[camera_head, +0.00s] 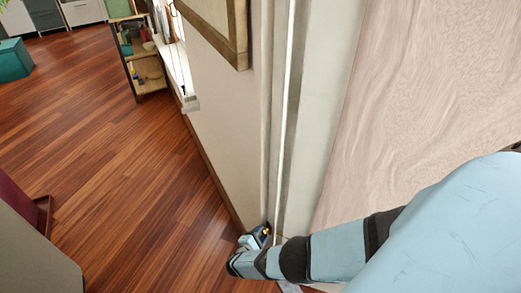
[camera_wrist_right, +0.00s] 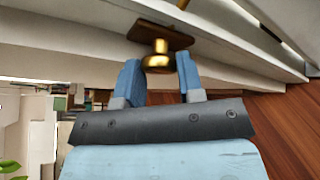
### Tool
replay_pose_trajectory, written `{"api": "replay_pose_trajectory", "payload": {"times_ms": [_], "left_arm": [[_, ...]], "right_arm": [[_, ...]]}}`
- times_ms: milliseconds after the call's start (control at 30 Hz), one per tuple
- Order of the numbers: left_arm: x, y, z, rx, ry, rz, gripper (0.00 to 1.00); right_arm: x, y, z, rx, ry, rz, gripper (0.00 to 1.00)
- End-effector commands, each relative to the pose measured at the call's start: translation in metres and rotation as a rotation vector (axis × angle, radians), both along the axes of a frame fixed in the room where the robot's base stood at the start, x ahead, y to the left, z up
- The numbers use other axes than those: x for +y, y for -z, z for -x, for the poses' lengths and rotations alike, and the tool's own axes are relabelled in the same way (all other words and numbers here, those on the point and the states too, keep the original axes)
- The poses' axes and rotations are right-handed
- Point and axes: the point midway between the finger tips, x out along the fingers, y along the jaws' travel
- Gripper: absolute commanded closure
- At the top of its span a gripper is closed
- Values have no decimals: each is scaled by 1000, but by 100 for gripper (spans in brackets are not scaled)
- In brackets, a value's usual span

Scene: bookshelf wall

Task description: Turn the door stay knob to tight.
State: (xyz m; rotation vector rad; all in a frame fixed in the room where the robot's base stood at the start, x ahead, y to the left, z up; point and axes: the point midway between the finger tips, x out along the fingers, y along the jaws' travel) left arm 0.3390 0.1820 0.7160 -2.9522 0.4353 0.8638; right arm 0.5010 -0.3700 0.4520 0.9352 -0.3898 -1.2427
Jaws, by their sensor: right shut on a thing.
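The door stay knob (camera_wrist_right: 158,63) is round and brass-coloured. It stands out from a dark brown plate (camera_wrist_right: 174,34) on a pale surface in the right wrist view. My right gripper (camera_wrist_right: 158,68) has its blue fingers on either side of the knob and is shut on it. In the head view the right gripper (camera_head: 256,239) is low down at the foot of the white frame, with a small bit of brass (camera_head: 266,231) showing by it. The knob's turn position cannot be read. My left gripper is not in view.
A pale wall with a wooden picture frame (camera_head: 242,35) stands left of the white door frame (camera_head: 318,110). A pale wrinkled panel (camera_head: 420,90) is on the right. Open wooden floor (camera_head: 110,140) lies left, with a small shelf (camera_head: 148,70) at the back.

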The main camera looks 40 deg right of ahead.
Motion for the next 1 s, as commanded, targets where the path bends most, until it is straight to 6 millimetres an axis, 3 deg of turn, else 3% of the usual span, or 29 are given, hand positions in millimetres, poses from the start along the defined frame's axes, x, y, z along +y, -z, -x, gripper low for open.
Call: {"api": "replay_pose_trajectory", "payload": {"times_ms": [267,600,1000], "left_arm": [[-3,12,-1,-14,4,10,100],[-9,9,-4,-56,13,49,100],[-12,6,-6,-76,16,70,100]], "right_arm": [[1,7,0,-185,-1,44,89],[1,8,0,-415,-2,98,89],[2,5,0,-528,-2,125,89]]}}
